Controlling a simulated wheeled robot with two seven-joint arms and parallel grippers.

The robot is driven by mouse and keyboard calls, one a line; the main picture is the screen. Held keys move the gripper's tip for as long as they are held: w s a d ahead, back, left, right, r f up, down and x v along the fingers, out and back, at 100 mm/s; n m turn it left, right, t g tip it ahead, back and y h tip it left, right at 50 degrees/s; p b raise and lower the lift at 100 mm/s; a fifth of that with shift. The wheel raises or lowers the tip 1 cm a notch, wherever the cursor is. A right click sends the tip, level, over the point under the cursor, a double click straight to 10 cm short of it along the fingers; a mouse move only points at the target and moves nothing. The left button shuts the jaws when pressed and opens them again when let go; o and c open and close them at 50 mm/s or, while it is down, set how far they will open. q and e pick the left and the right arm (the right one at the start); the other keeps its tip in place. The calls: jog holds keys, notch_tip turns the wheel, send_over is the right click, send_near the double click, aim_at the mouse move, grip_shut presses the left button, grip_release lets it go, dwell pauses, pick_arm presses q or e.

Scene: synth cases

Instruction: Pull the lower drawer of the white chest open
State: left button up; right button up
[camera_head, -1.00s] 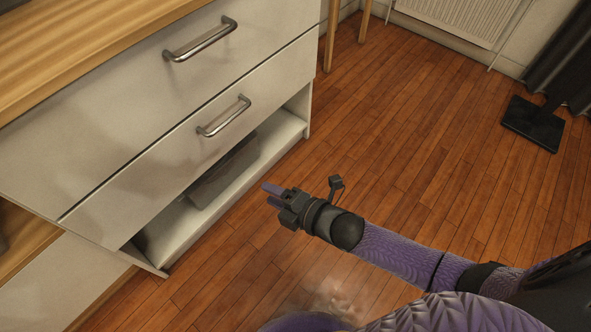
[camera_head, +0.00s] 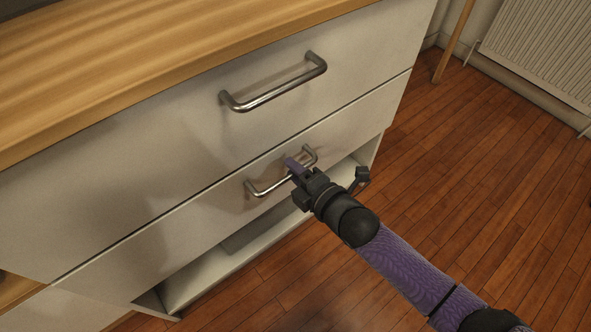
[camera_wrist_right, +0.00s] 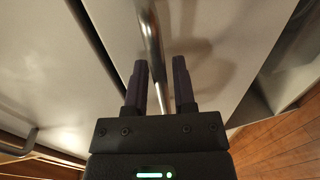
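The white chest's lower drawer (camera_head: 165,243) is shut, its front flush below the upper drawer (camera_head: 150,175). The lower drawer's metal bar handle (camera_head: 268,190) is partly hidden by my right gripper (camera_head: 293,165). In the right wrist view, the right gripper's two dark purple fingers (camera_wrist_right: 160,68) are apart. The handle bar (camera_wrist_right: 148,30) runs between them, closer to the left finger, with a gap to the right finger. The gripper looks open around the bar, not clamped. My left gripper is not in view.
The upper drawer's handle (camera_head: 275,95) is just above, under the wooden top (camera_head: 150,60). An open shelf (camera_head: 215,272) lies below the lower drawer. Bare wooden floor (camera_head: 470,180) is free to the right, with a radiator (camera_head: 545,50) at the back.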

grip_shut()
dwell(1.1)
